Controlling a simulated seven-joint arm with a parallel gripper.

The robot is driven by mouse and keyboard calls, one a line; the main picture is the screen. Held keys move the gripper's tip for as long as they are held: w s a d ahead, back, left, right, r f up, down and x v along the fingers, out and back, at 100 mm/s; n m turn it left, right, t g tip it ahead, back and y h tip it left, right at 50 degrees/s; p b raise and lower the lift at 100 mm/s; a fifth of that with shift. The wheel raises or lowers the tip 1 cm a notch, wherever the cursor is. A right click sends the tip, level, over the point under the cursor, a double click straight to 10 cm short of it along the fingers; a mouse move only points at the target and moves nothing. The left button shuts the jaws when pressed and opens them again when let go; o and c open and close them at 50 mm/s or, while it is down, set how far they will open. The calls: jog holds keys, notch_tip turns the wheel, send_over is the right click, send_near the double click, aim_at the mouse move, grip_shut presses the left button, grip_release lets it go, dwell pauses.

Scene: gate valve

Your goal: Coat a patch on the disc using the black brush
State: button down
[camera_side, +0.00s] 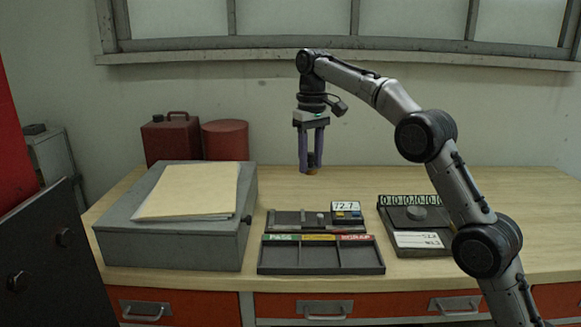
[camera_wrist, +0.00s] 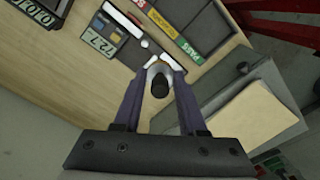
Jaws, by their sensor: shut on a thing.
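My gripper (camera_side: 311,168) hangs in the air above the bench, left of the picture's middle, pointing down. Its purple fingers are shut on a small dark upright thing, which looks like the black brush (camera_side: 311,159); an orange-brown end shows at its bottom. A grey round piece (camera_side: 416,213), perhaps the disc, lies on a dark plate at the right, well away from my gripper. I cannot tell any patch on it.
A grey box (camera_side: 190,250) with a folder (camera_side: 190,192) stands left. A white card (camera_side: 418,240) lies right.

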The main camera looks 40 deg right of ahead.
jog(key=s+d+m, duration=0.3)
jog(key=s+d, duration=0.4)
jog(key=d, duration=0.5)
jog(key=m, duration=0.4)
send_over(414, 212)
jog(key=a, duration=0.1)
notch_tip(414, 212, down, 5)
jog(key=shift+s+a+f, duration=0.1)
jog(key=shift+a+f, duration=0.05)
jog(key=shift+f, duration=3.65)
jog(key=shift+d+f, duration=0.25)
jog(key=shift+d, duration=0.45)
jog(key=shift+d+r, duration=0.2)
jog(key=shift+d, duration=0.95)
jog(key=shift+d+r, duration=0.15)
jog(key=shift+d, duration=0.95)
jog(key=shift+a+f, duration=0.15)
jog(key=shift+a, duration=2.5)
jog(key=shift+a+r, duration=0.3)
jog(key=shift+r, duration=0.15)
notch_tip(414, 212, up, 6)
jog(key=shift+r, duration=0.25)
